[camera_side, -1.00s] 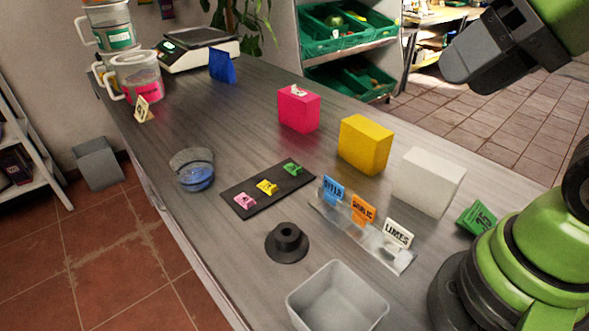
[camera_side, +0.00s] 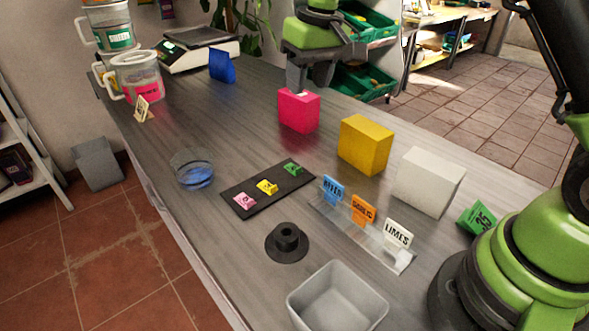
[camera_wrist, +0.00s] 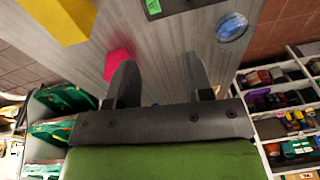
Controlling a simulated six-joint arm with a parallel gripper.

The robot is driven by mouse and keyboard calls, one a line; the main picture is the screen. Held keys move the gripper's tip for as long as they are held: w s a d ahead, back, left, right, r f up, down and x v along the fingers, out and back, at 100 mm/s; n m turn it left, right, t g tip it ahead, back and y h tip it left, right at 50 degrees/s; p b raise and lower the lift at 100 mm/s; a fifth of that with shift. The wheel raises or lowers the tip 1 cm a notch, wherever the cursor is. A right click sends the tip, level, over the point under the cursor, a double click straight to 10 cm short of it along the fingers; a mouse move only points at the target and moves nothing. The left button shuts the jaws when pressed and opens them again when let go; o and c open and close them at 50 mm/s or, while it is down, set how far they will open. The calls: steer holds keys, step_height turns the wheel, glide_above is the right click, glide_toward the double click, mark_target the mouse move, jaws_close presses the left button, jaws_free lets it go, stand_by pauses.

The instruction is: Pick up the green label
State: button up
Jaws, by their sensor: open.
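A small green label piece (camera_side: 293,168) lies at the far right end of a dark mat (camera_side: 242,205), beside a yellow one (camera_side: 267,187) and a pink one (camera_side: 244,201). It also shows at the top edge of the wrist view (camera_wrist: 153,7). A larger green tag (camera_side: 477,217) with dark marks stands at the right, by my base. My gripper (camera_side: 310,84) points down at the far side of the table, near the pink block. In the wrist view my gripper (camera_wrist: 160,78) has its fingers apart, with only bare table visible between them.
Pink (camera_side: 298,110), yellow (camera_side: 365,144) and white (camera_side: 428,181) blocks stand in a row behind the mat. A clear holder (camera_side: 375,244) with upright tags, a black round stand (camera_side: 287,243), a grey bin (camera_side: 337,295) and a glass bowl (camera_side: 193,170) surround the mat.

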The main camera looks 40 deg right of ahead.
steer(key=w+f+g, duration=0.1)
steer(key=w+f, duration=0.2)
steer(key=f, duration=0.6)
steer(key=n, duration=0.1)
glide_above(298, 168)
steer(key=shift+g+h, duration=0.3)
steer(key=shift+g, duration=0.1)
step_height(298, 168, down, 6)
steer(key=shift+f, duration=3.15)
jaws_close()
